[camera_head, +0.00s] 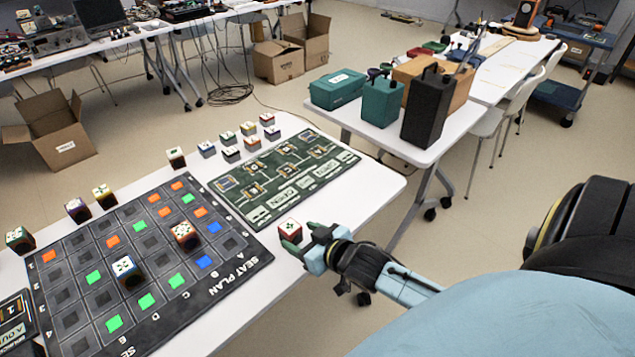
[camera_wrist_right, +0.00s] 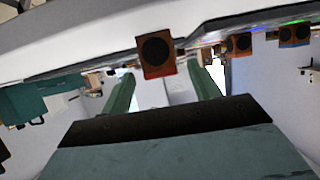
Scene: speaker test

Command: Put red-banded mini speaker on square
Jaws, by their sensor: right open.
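The dark seat plan board (camera_head: 222,284) lies to the left, with grey squares and several orange, green and blue ones. My left gripper is not in view.
A speaker with a white top (camera_head: 124,268) and a reddish-brown one (camera_head: 185,235) stand on the board. Several more line its far side. A green circuit-pattern mat (camera_head: 262,213) lies behind. A second table with a dark case (camera_head: 426,108) stands to the right.

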